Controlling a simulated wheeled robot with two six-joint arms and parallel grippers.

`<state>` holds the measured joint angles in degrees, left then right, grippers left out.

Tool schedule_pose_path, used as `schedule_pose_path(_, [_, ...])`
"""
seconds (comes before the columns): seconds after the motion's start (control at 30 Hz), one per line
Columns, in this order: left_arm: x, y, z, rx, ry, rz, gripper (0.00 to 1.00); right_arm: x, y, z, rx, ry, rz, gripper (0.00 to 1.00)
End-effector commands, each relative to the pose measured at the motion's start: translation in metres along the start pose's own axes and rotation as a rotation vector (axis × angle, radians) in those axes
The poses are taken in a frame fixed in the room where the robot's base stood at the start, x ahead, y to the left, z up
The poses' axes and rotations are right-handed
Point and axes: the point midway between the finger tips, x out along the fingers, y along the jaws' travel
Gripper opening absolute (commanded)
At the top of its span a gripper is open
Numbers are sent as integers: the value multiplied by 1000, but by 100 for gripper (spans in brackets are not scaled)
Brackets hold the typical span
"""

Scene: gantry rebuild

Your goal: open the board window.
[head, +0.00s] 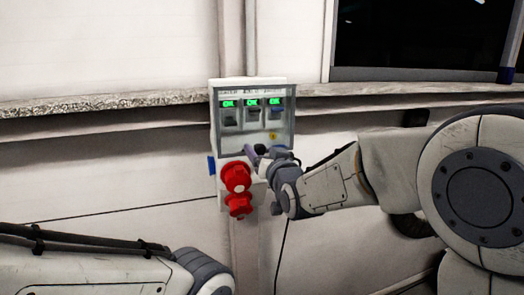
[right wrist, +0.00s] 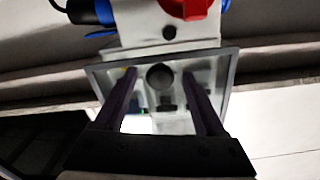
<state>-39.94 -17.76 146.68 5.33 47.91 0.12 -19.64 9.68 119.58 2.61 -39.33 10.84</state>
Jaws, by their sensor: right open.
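The board (head: 216,170) is a pale box on the wall in the middle of the head view. Its window (head: 235,143) is a clear pane in a grey frame over several switches with green "OK" displays. It looks shut, though a small gap cannot be ruled out. My right gripper (head: 258,152) is at the window's lower edge. In the right wrist view its two dark fingers (right wrist: 159,76) are apart, with nothing gripped between them, and overlap the window frame (right wrist: 226,65). Whether they touch it is unclear. My left gripper is out of view; only its arm shows at lower left.
Two red sockets (head: 236,176) stick out from the board just below the window, close to my right gripper. A blue part (head: 211,165) is on the board's left side. A ledge (head: 110,102) runs along the wall. A dark pane (head: 420,38) is at upper right.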

Motion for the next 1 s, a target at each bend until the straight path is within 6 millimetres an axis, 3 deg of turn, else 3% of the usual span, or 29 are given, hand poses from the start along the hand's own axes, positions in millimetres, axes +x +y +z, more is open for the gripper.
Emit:
schedule_pose_path(0.07, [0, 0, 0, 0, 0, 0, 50, 0, 0, 0, 0, 0, 0, 72])
schedule_pose_path(0.27, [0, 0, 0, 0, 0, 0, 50, 0, 0, 0, 0, -1, 0, 0])
schedule_pose_path(1.0, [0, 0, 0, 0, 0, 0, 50, 0, 0, 0, -1, -1, -1, 0])
